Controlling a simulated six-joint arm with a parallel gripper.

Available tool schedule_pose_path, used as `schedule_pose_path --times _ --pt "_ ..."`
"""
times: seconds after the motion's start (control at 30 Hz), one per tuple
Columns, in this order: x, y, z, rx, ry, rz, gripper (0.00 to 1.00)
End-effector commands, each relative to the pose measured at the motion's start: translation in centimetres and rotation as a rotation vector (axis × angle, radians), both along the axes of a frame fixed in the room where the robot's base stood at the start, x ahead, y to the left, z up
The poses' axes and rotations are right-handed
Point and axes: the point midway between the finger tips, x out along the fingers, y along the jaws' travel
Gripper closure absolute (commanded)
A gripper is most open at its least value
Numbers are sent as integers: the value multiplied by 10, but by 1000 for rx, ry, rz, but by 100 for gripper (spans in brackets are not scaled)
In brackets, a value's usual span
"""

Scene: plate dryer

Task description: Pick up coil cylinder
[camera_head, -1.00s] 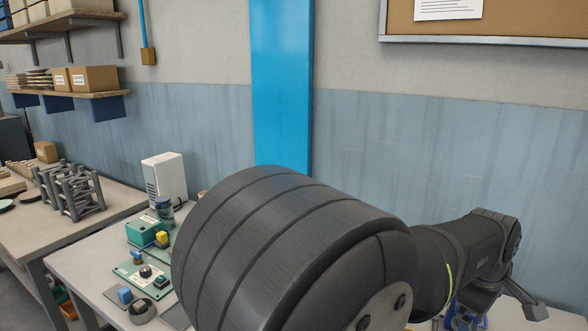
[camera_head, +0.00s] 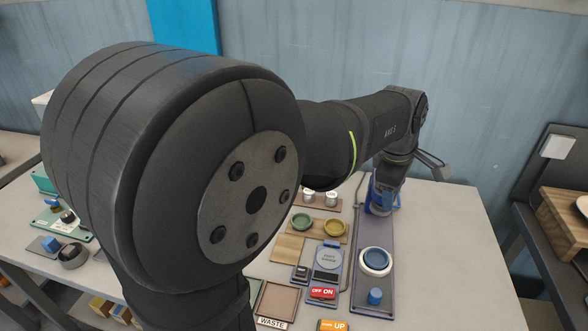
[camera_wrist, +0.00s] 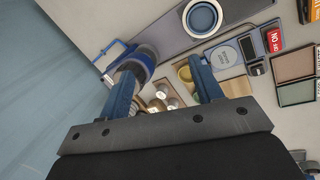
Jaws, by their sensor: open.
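My gripper (camera_wrist: 164,88) is open, its two blue fingers spread wide with nothing seen held between them. In the wrist view, small metallic cylinders (camera_wrist: 157,105) on a brown tray show in the gap between the fingers, below and apart from them. In the head view, two pale metal cylinders (camera_head: 331,199) stand on a small brown tray at the back of the table. I cannot tell which, if any, is the coil cylinder. In the head view, the arm's end hangs over the far end of the long grey tray, and the fingertips are hard to make out.
A blue fixture (camera_wrist: 137,64) stands close to the left finger. The long grey tray (camera_head: 346,290) carries a blue-and-white dish (camera_head: 375,261) and a small blue cylinder (camera_head: 375,296). Green and yellow bowls (camera_head: 335,227) sit nearby. The table's right side is clear.

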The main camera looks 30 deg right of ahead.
Motion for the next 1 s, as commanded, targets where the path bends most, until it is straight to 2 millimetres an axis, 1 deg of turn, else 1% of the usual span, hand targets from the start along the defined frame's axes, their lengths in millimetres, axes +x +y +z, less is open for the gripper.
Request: schedule_pose_path --times 0.1,0.17,0.27,0.37,0.4,0.47,0.5,0.6,0.7,0.8,0.87,0.97,1.0 --pt "2 0 0 -1 2 9 40" --pt "8 1 -1 -5 15 43 40" --pt "33 3 -5 -18 59 177 40" --pt "72 9 -10 -45 134 396 40" --pt "90 13 -13 -56 168 494 40" --pt "117 20 -15 -77 219 641 40" --pt "133 25 -18 -91 253 735 40" --pt "170 38 -22 -123 327 940 40" --pt "196 49 -25 -147 383 1089 40" --pt "210 56 -27 -162 417 1176 40" --pt "214 57 -29 -166 426 1200 40" --pt "216 54 -40 -166 432 1212 40" --pt "216 51 -47 -164 432 1211 40"
